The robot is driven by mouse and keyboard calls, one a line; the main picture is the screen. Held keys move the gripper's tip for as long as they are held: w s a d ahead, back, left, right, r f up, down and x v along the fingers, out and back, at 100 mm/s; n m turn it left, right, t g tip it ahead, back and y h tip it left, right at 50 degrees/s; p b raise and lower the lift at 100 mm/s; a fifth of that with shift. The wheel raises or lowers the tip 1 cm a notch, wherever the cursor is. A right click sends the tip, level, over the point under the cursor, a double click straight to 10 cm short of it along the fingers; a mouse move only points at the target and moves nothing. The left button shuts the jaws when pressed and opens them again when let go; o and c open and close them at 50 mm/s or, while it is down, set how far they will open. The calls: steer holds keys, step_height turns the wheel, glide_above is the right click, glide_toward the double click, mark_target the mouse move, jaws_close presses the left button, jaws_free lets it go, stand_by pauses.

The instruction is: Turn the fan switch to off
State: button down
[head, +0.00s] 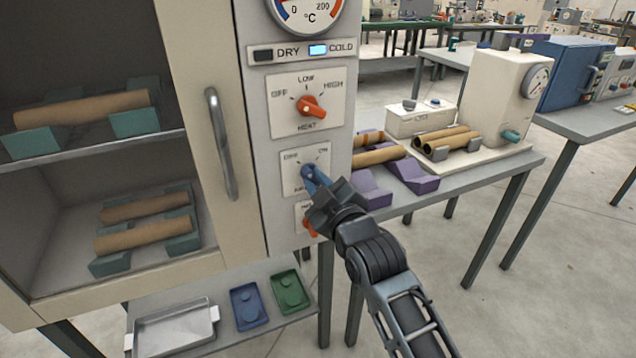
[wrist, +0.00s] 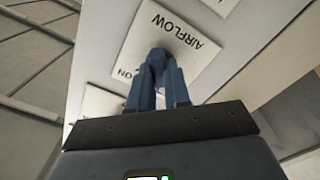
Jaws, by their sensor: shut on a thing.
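The fan switch is a blue knob (head: 307,170) on a pale plate (head: 291,184) with OFF at upper left and ON at upper right. In the wrist view the plate (wrist: 140,40) reads AIRFLOW upside down, and the knob (wrist: 157,56) sits between my fingers. My gripper (head: 317,180) comes from the lower right and is shut on the knob; its fingers also show in the wrist view (wrist: 158,82). The fingers hide much of the knob, so I cannot tell which mark it points to.
An orange heat knob (head: 311,106) sits above, and another orange knob (head: 309,222) is partly hidden below my gripper. The cabinet's door handle (head: 221,143) stands out at left. A bench (head: 470,180) with tubes is at right.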

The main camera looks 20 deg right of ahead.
steer(key=c, duration=1.1)
jaws_free()
steer(key=shift+s+b, duration=0.5)
steer(key=shift+s, duration=3.4)
steer(key=s+f+m+g, duration=0.15)
steer(key=s+f, duration=0.25)
steer(key=s, duration=0.6)
steer(key=s+f+m, duration=0.2)
steer(key=s+f, duration=0.2)
steer(key=s, duration=0.6)
steer(key=s+r+m, duration=0.1)
steer(key=s, duration=0.6)
steer(key=s+r+m+g, duration=0.1)
steer(key=s+r+m, duration=0.1)
steer(key=s, duration=0.5)
steer(key=s+r+m, duration=0.1)
steer(key=s, duration=0.6)
steer(key=shift+s+r+m+g, duration=0.15)
steer(key=shift+s+m+g, duration=0.2)
